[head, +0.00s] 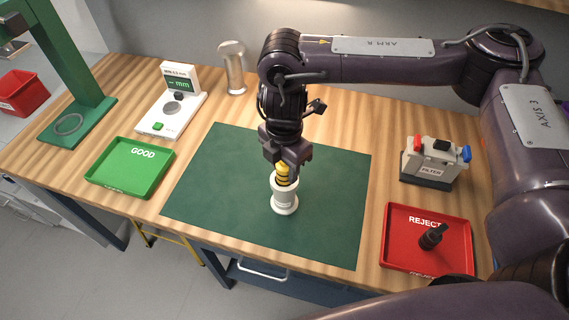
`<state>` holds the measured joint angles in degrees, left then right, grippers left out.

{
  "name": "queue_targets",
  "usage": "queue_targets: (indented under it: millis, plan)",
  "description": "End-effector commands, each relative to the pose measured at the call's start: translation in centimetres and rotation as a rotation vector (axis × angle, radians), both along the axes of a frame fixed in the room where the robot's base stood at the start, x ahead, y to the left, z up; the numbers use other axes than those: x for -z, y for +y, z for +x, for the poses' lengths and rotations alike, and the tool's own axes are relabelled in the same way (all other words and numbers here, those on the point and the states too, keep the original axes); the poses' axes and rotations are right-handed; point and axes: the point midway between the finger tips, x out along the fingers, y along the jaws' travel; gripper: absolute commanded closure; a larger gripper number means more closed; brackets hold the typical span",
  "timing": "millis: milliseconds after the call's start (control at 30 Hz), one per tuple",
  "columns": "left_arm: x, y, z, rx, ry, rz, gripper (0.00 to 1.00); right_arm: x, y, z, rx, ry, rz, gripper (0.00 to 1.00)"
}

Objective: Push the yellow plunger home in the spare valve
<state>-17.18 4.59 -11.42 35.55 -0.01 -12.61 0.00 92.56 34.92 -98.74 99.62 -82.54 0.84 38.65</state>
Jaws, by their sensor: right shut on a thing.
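The valve (285,200) is a white cylinder with a wider base, standing upright on the green mat. The yellow plunger (284,174) sticks up out of its top, with a dark band showing; how deep it sits inside is hidden. My right gripper (286,160) points straight down from above and is shut on the upper end of the yellow plunger, partly covering it. My left gripper is not in view.
The mat (220,180) is otherwise clear. A green GOOD tray (110,185) is empty. A red REJECT tray (400,255) holds a black part (431,237). A filter box (430,163), a gauge (172,108), a metal cylinder (234,70) and a green press (75,75) stand around.

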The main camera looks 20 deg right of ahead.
Motion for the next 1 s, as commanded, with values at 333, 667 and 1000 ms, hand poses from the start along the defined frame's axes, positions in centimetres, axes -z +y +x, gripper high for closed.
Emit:
queue_targets:
  millis: [333, 667, 1000]
  plan:
    - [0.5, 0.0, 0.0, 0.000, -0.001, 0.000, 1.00, 0.8, 0.0, 0.0, 0.000, -0.001, 0.000, 0.85]
    - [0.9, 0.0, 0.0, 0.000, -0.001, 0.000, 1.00, 1.4, 0.0, 0.0, 0.000, 0.000, 0.000, 0.85]
    - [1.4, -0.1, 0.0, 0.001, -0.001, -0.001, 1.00, 2.1, 0.0, 0.0, 0.000, -0.001, 0.000, 0.85]
